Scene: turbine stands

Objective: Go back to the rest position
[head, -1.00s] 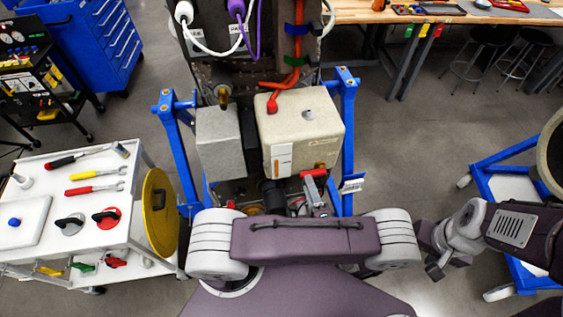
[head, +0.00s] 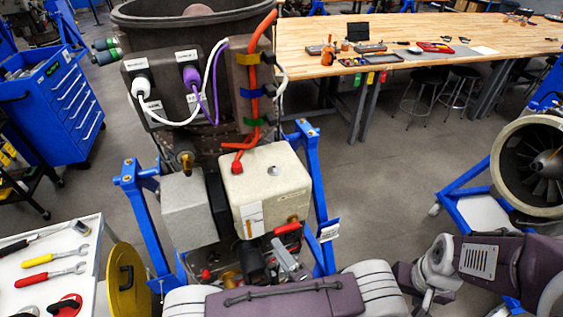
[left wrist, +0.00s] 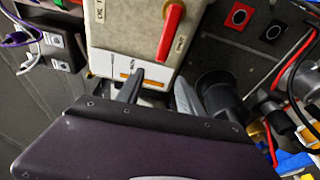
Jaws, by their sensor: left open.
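My left gripper (left wrist: 158,98) shows in the left wrist view with its two fingers apart and nothing between them. Its fingertips are in front of the lower edge of the beige box (left wrist: 130,35), close to the orange and white label; I cannot tell whether they touch it. A red handle (left wrist: 172,30) is on the box face just above. In the head view the beige box (head: 265,185) stands in the blue-framed stand, and my own purple body hides much of the area in front. My right arm is at the right; its gripper end is too unclear to judge.
A white cart (head: 55,262) with wrenches and a yellow disc (head: 127,280) stands at the left. A blue tool cabinet (head: 55,105) is behind it. A turbine (head: 535,165) on a blue stand is at the right. A wooden workbench (head: 400,60) and stools are behind, with open floor between.

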